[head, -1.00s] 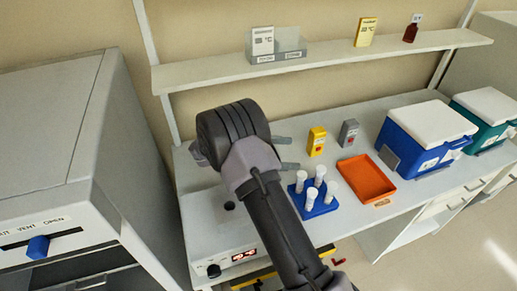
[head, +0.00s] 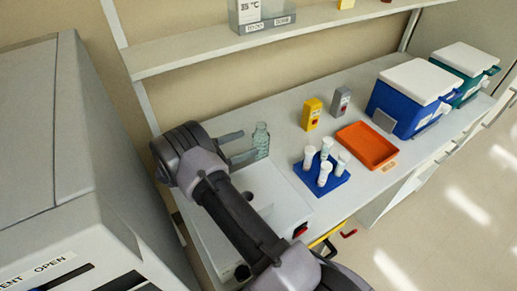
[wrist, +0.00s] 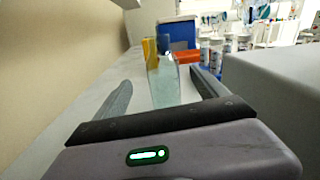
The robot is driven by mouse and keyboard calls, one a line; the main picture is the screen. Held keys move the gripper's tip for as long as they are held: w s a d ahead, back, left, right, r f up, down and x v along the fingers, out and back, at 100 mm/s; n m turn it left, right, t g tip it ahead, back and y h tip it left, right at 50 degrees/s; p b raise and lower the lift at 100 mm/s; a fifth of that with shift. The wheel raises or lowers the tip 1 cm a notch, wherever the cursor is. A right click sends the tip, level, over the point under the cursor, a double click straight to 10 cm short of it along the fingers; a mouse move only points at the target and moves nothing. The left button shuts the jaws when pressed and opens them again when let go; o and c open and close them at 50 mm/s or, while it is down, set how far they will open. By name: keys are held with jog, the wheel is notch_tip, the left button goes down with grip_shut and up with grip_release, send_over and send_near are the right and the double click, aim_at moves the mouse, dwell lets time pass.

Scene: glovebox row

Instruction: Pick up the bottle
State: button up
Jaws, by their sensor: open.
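A clear, pale green bottle (head: 261,138) stands upright on the bench near the wall, behind the white device. It also shows in the wrist view (wrist: 163,85), straight ahead between the two fingers. My gripper (head: 248,145) is open and empty, its fingers pointing at the bottle from the left, with the tips at or just short of it. In the wrist view the gripper (wrist: 161,77) has one finger on each side of the bottle. I cannot tell whether either finger touches it.
A blue rack (head: 321,177) with several white-capped tubes stands to the right, near a yellow device (head: 312,113), a grey device (head: 340,101) and an orange tray (head: 367,145). A blue cooler box (head: 405,99) stands farther right. A shelf (head: 200,50) hangs above the bench.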

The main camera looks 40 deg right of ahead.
aim_at(261, 139)
jog(key=d, duration=0.2)
jog(key=s+d+b, duration=0.1)
jog(key=d, duration=0.4)
jog(key=shift+s+f, duration=0.15)
jog(key=shift+f, duration=0.2)
jog(key=shift+a, duration=0.2)
jog(key=c, duration=0.3)
grip_shut()
jog(key=shift+r, duration=0.1)
